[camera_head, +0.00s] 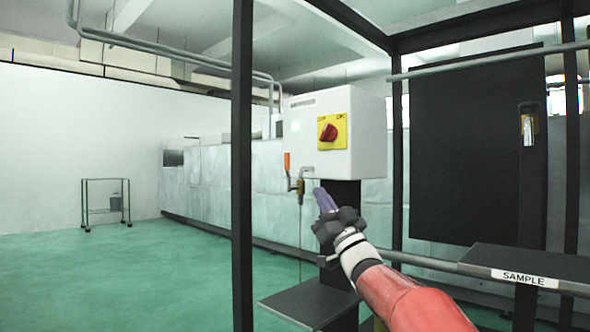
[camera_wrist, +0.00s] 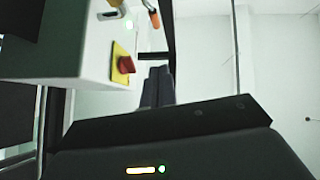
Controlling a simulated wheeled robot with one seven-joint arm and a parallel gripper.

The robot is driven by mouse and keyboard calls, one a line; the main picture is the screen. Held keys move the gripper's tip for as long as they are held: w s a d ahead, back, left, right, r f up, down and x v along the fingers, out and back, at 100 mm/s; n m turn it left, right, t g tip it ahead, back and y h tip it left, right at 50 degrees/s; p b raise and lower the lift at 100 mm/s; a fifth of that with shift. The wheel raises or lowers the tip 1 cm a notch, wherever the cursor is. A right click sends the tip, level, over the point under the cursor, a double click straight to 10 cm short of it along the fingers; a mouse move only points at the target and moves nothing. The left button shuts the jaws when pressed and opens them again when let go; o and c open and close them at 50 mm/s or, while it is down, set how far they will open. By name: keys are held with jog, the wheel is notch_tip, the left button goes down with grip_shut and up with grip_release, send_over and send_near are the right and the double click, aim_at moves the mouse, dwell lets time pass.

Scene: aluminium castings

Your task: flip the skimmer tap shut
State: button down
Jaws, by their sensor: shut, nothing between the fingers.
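The skimmer tap (camera_head: 300,184) is a small brass fitting at the lower left of a white box. Its orange lever (camera_head: 287,161) stands upright on the left side. In the wrist view the orange lever (camera_wrist: 155,19) shows at the top edge, close to the box, and the tap body is partly cut off. My gripper (camera_head: 322,196) is shut and empty, just below and right of the tap, apart from it. Its fingers also show in the wrist view (camera_wrist: 157,82), lower than the lever.
The white box (camera_head: 362,131) carries a red rotary knob (camera_head: 328,132) on a yellow plate, above my gripper. A dark frame post (camera_head: 242,170) stands left of the tap. A shelf marked SAMPLE (camera_head: 530,262) is at the right. Green floor lies open at the left.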

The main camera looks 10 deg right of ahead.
aim_at(288, 157)
jog(key=p+x, duration=0.1)
jog(key=x, duration=0.3)
jog(key=w+f+p+x, duration=0.1)
jog(key=p+x, duration=0.1)
jog(key=x, duration=0.2)
jog(key=p+x, duration=0.1)
jog(key=x, duration=0.3)
jog(key=shift+w+a+f, duration=0.25)
jog(key=shift+w+a, duration=0.05)
jog(key=shift+a, duration=0.05)
jog(key=shift+w+a+p, duration=0.1)
jog(key=shift+w+p, duration=0.2)
jog(key=shift+a, duration=0.1)
